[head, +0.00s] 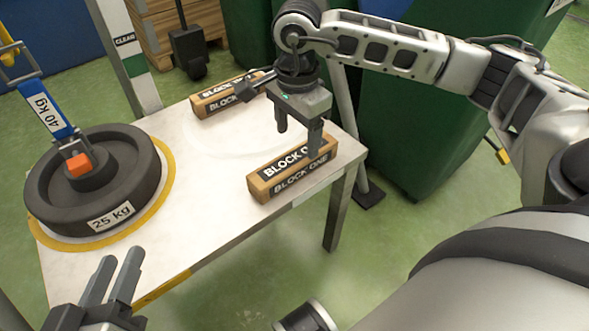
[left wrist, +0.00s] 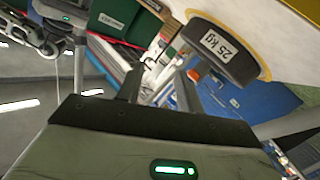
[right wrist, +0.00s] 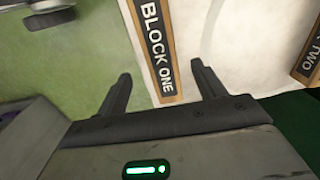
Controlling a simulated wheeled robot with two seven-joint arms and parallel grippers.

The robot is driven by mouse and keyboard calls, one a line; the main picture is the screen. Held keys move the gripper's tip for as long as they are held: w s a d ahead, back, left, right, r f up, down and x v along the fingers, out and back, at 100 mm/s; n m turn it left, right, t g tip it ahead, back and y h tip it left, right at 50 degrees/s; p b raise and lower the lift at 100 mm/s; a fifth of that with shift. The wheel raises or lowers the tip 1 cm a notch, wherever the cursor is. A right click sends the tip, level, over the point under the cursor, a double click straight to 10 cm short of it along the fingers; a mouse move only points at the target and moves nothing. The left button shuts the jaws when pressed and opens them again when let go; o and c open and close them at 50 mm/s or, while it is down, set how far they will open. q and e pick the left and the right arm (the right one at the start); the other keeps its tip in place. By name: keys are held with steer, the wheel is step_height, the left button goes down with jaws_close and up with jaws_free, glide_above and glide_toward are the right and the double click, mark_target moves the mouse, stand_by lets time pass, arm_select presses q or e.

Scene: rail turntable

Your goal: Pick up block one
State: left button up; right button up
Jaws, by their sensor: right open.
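Block one (head: 290,177) is a wooden bar with black "BLOCK ONE" labels. It lies on the white table near its front right edge. My right gripper (head: 298,142) is above it, pointing down with its fingers apart. In the right wrist view, block one (right wrist: 156,45) runs lengthwise between the open fingers (right wrist: 160,90), with a gap on each side; nothing is gripped. My left gripper (head: 112,275) is at the lower left of the head view, beside the table's front edge, with its fingers apart and empty.
A second labelled block (head: 222,98) lies at the table's back edge; the right wrist view shows it as block two (right wrist: 311,55). A dark 25 kg disc (head: 133,165) stands on a yellow ring at left, with a blue 40 kg strap (head: 45,108) above. Green bins stand behind.

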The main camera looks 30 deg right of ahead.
mark_target(294, 157)
steer(key=shift+f, duration=0.75)
steer(key=f, duration=0.1)
steer(key=f+b, duration=0.2)
steer(key=f, duration=0.1)
steer(key=shift+a, duration=0.25)
steer(key=shift+f+b, duration=0.3)
steer(key=shift+f, duration=0.35)
arm_select(q)
steer(key=shift+w+d+r+t+h, duration=0.1)
steer(key=shift+w+r+t+h, duration=0.25)
steer(key=shift+r+t+h, duration=0.4)
arm_select(e)
steer(key=shift+r, duration=0.15)
steer(key=c, duration=1.3)
